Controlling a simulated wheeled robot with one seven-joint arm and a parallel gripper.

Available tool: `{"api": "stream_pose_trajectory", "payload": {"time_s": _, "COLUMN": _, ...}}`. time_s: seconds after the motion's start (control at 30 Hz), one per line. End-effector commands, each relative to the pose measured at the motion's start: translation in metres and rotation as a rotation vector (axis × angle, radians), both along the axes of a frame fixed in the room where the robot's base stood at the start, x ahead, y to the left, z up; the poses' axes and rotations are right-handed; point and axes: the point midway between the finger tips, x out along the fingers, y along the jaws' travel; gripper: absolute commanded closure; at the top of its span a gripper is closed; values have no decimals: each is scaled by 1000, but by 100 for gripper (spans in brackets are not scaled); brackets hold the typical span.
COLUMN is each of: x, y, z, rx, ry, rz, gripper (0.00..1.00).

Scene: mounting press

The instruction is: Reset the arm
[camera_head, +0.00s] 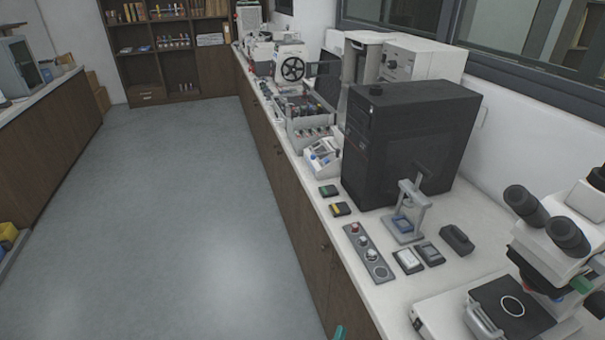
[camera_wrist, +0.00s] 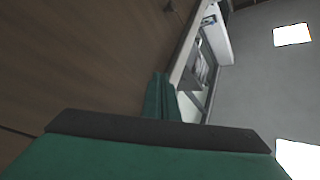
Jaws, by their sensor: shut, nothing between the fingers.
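My gripper (camera_wrist: 161,96) shows in the wrist view as narrow teal fingers, closed together with nothing held. They stand beyond a dark edge and a broad teal part of my gripper at the bottom of that view. They are in front of a brown wooden panel and apart from any object. In the head view only a small teal tip (camera_head: 340,332) shows at the bottom edge, beside the bench front. The rest of my arm is out of the head view.
The white bench (camera_head: 385,295) runs along the right. It carries a microscope (camera_head: 565,235), a small grey press stand (camera_head: 408,212), a black cabinet-like box (camera_head: 410,140) and a strip with several round pieces (camera_head: 368,252). The grey floor (camera_head: 190,200) left of it is clear.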

Motion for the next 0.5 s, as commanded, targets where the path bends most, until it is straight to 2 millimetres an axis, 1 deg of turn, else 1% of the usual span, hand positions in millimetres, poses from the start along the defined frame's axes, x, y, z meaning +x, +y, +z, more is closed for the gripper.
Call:
{"api": "stream_pose_trajectory", "payload": {"time_s": 0.03, "x": -19, "y": 0, "z": 0, "rx": -37, "ry": 27, "rz": 17, "gripper": 100}}
{"api": "stream_pose_trajectory", "payload": {"time_s": 0.27, "x": -93, "y": 16, "z": 10, "rx": -195, "ry": 145, "rz": 106, "gripper": 100}}
{"api": "stream_pose_trajectory", "payload": {"time_s": 0.3, "x": -106, "y": 19, "z": 13, "rx": -221, "ry": 166, "rz": 120, "gripper": 100}}
{"api": "stream_pose_trajectory", "payload": {"time_s": 0.37, "x": -125, "y": 25, "z": 17, "rx": -260, "ry": 198, "rz": 142, "gripper": 100}}
{"api": "stream_pose_trajectory", "payload": {"time_s": 0.5, "x": -169, "y": 41, "z": 30, "rx": -345, "ry": 275, "rz": 188, "gripper": 100}}
